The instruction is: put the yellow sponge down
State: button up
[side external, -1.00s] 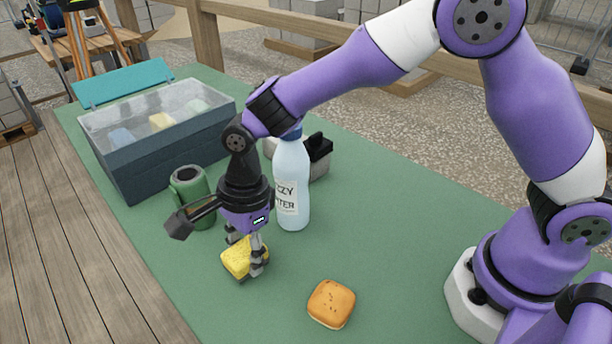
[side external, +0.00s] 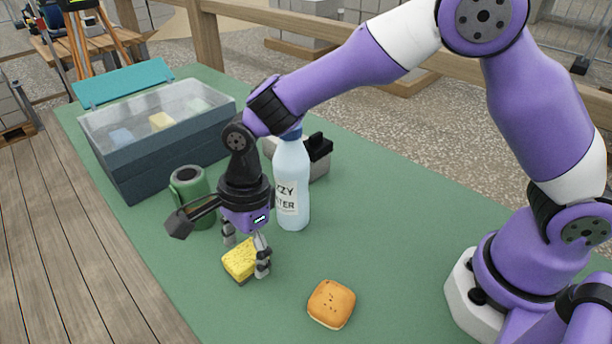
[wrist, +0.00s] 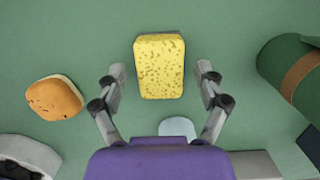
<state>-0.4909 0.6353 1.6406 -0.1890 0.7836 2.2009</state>
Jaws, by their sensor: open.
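The yellow sponge (side external: 240,261) lies on the green table top. In the wrist view the sponge (wrist: 159,66) sits between my two fingers, with a gap on each side. My gripper (side external: 247,256) is open around it, its fingers spread and pointing down close to the table. The wrist view also shows my open gripper (wrist: 160,86) with nothing held.
An orange-brown bun (side external: 331,304) lies to the right of the sponge. A green mug (side external: 191,191) and a labelled bottle (side external: 291,185) stand close behind my gripper. A dark cool box (side external: 160,150) with its teal lid open is farther back. The near table front is clear.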

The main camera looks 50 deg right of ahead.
jog(key=s+d+r+n+t, duration=0.1)
jog(key=d+r+n, duration=0.45)
jog(key=r, duration=0.95)
jog(key=s+d+n+t+h, duration=0.1)
jog(key=s+d+n+t, duration=0.1)
jog(key=s+d+n, duration=0.3)
jog(key=s+d+n+t, duration=0.2)
jog(key=s+d+n, duration=0.3)
jog(key=d, duration=0.5)
jog(key=shift+d+r+n+t+h, duration=0.2)
jog(key=shift+r+n+t+h, duration=0.15)
jog(key=shift+n, duration=0.9)
